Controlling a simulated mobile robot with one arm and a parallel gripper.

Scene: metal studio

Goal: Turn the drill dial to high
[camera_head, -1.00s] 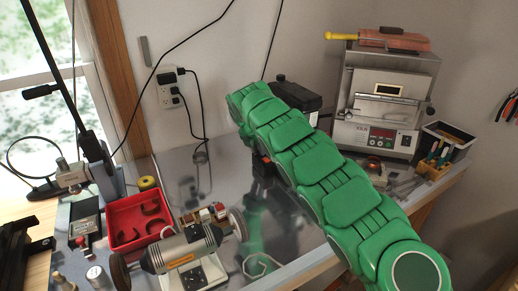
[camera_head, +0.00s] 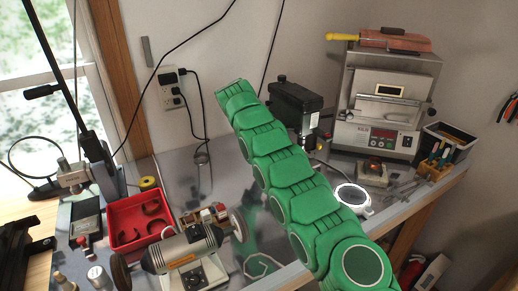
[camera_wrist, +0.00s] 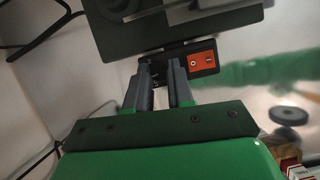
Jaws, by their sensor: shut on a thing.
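The drill (camera_head: 293,100) is a dark upright machine at the back of the bench, right of the far end of my green arm. In the wrist view its dark housing (camera_wrist: 180,40) fills the top middle. Below it is a small black control box with an orange panel (camera_wrist: 201,62). My gripper (camera_wrist: 160,75) has its two grey fingers at the black left part of this box, shut on what appears to be the drill dial. The dial is mostly hidden between the fingers, and its setting cannot be read. In the head view the arm hides my gripper.
A bench grinder (camera_head: 183,248) and a red tray (camera_head: 137,222) stand at the front left. A kiln-like box (camera_head: 382,95) stands at the back right, near a tool holder (camera_head: 437,168). A white ring-shaped thing (camera_head: 352,199) lies right of my arm. A wall outlet has hanging cords.

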